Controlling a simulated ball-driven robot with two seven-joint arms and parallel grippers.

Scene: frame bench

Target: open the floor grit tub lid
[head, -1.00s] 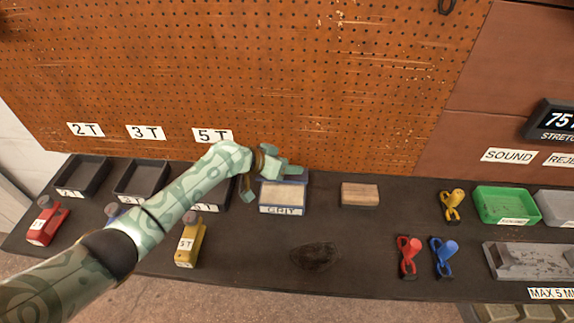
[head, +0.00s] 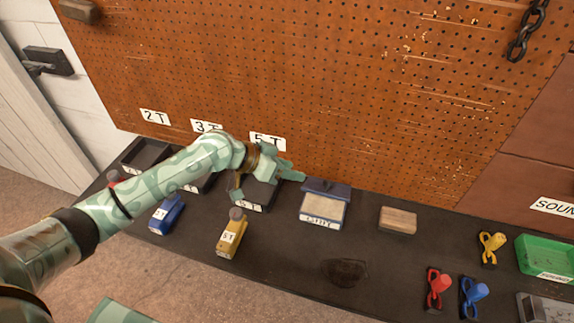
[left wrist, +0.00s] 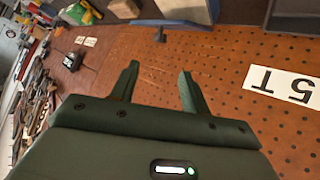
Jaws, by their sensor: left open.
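The grit tub (head: 322,211) stands on the dark bench against the pegboard, with a pale label on its front. Its blue lid (head: 327,188) stands raised along the back edge, and the pale grit inside shows. My left gripper (head: 288,170) is open and empty, just left of the lid and apart from it as far as I can tell. In the left wrist view the two fingers (left wrist: 160,85) are spread with nothing between them, and a blue part with a small dark knob (left wrist: 160,35) shows beyond them. My right gripper is not in view.
Dark trays (head: 147,152) stand left of the tub, partly behind my left arm. A wooden block (head: 398,220) lies to the right, with clamps (head: 439,286) and a green tray (head: 548,256) farther right.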

